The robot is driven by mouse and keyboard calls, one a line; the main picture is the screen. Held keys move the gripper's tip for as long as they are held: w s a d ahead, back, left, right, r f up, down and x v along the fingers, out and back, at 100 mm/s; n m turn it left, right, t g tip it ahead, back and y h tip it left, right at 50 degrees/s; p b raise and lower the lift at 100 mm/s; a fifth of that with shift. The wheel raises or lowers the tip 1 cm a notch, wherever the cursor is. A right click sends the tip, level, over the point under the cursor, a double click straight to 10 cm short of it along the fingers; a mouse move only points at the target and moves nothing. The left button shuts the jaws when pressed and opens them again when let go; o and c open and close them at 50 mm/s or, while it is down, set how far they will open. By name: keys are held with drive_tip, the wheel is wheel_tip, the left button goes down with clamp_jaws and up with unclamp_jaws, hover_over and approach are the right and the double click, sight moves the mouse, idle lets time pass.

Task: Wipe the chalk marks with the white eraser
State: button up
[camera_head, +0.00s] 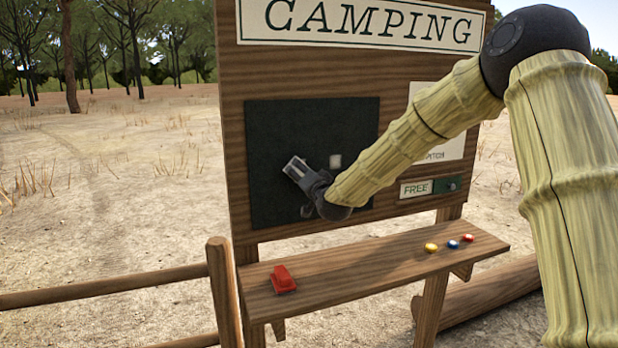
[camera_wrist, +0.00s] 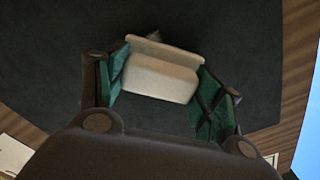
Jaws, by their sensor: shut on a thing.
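The dark chalkboard (camera_head: 270,125) is fixed to the wooden sign. My gripper (camera_head: 298,170) is in front of its middle-left part. In the wrist view, the white eraser (camera_wrist: 160,78) sits between the green-padded fingers of my gripper (camera_wrist: 162,92), which is shut on it. The dark board surface (camera_wrist: 215,40) lies behind the eraser; I cannot tell whether the two touch. A small pale patch (camera_head: 335,160) shows on the board just right of my gripper; I cannot tell whether it is chalk. My gripper and forearm hide part of the board.
A wooden shelf (camera_head: 350,273) juts out below the board. A red block-like object (camera_head: 283,279) lies at its left; yellow (camera_head: 431,247), blue (camera_head: 453,244) and red (camera_head: 468,238) round pieces lie at its right. A FREE sign (camera_head: 416,189) is right of the board. A fence post (camera_head: 222,290) stands left.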

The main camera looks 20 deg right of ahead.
drive_tip(key=shift+a, duration=0.9)
drive_tip(key=shift+s+b, duration=0.1)
drive_tip(key=shift+b, duration=0.2)
drive_tip(key=shift+d, duration=0.1)
drive_tip(key=shift+d+b, duration=0.6)
drive_tip(key=shift+d, duration=2.8)
drive_tip(key=shift+w+d, duration=0.1)
drive_tip(key=shift+w, duration=0.1)
drive_tip(key=shift+w+d+r, duration=0.1)
drive_tip(key=shift+d+r, duration=0.05)
drive_tip(key=shift+d, duration=1.4)
drive_tip(key=shift+d, duration=0.1)
